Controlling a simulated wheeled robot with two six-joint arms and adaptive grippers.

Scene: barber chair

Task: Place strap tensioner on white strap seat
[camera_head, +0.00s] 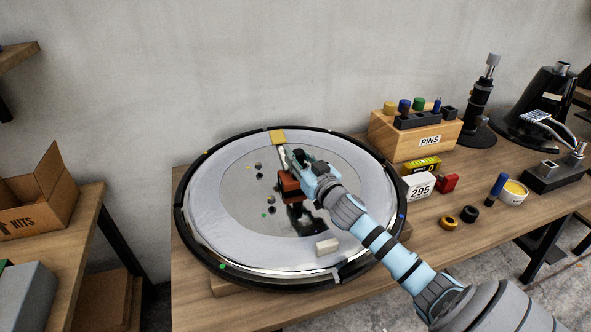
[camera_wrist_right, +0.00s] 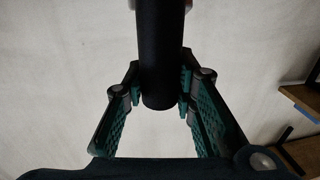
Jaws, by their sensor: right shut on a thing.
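My right gripper (camera_head: 294,170) is over the middle of the round disc (camera_head: 212,208). In the right wrist view (camera_wrist_right: 160,88) its two green fingers are shut on a black cylinder (camera_wrist_right: 160,55), with one finger on each side. This looks like the handle of the strap tensioner, but its full shape is hidden. In the head view, a rust-red block (camera_head: 291,187) shows beside the fingers; I cannot tell whether it is part of the held thing. A small white block (camera_head: 327,246), possibly the white strap seat, lies on the disc's near ring. My left gripper is out of view.
An open carton (camera_head: 38,203) is at left.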

